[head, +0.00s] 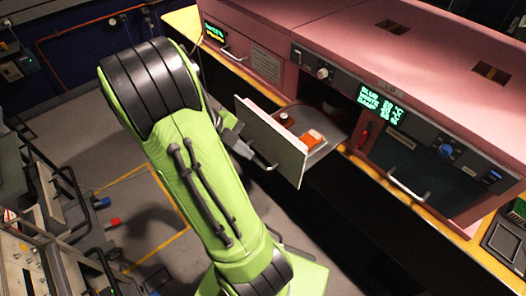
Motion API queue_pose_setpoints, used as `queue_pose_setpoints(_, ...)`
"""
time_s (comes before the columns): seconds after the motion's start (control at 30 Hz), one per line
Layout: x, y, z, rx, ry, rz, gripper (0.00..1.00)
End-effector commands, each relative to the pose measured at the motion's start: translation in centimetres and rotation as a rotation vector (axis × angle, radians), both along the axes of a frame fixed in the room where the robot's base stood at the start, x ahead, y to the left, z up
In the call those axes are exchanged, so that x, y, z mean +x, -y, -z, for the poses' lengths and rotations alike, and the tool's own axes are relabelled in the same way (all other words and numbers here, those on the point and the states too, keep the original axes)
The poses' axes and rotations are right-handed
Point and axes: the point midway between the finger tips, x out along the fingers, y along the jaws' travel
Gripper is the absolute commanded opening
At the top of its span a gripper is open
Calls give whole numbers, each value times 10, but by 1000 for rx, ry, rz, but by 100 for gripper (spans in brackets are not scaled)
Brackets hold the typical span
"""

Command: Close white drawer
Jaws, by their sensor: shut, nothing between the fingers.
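The white drawer (271,143) is pulled out of the pink cabinet (300,35). Its pale front panel stands clear of the cabinet face, with a metal handle (264,163) on its outer side. A small dark round item and an orange item (313,137) lie inside the drawer. My gripper (238,142) is at the outer side of the panel, near its left part and handle. It is largely hidden behind my green arm; the fingers look shut with nothing visible in them. I cannot tell whether it touches the panel.
A second pink unit with a green display (381,103) and a metal handle (407,188) stands to the right. A yellow edge (450,240) runs below the cabinets. Equipment racks (40,255) line the lower left. Grey floor (150,215) is open left of my arm.

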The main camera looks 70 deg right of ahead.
Motion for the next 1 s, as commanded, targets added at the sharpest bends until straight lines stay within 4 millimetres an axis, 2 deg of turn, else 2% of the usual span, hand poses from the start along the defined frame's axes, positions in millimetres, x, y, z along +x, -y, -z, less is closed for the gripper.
queue_pose_setpoints(0.1,-16,6,23,3,-4,3,0)
queue_pose_setpoints(0.2,-27,14,36,3,-1,3,0)
queue_pose_setpoints(0.3,-34,31,32,0,1,4,0)
queue_pose_setpoints(0.43,-39,43,32,1,1,0,0)
queue_pose_setpoints(0.87,-41,47,33,1,1,-2,0)
queue_pose_setpoints(1.0,-45,54,34,1,1,0,0)
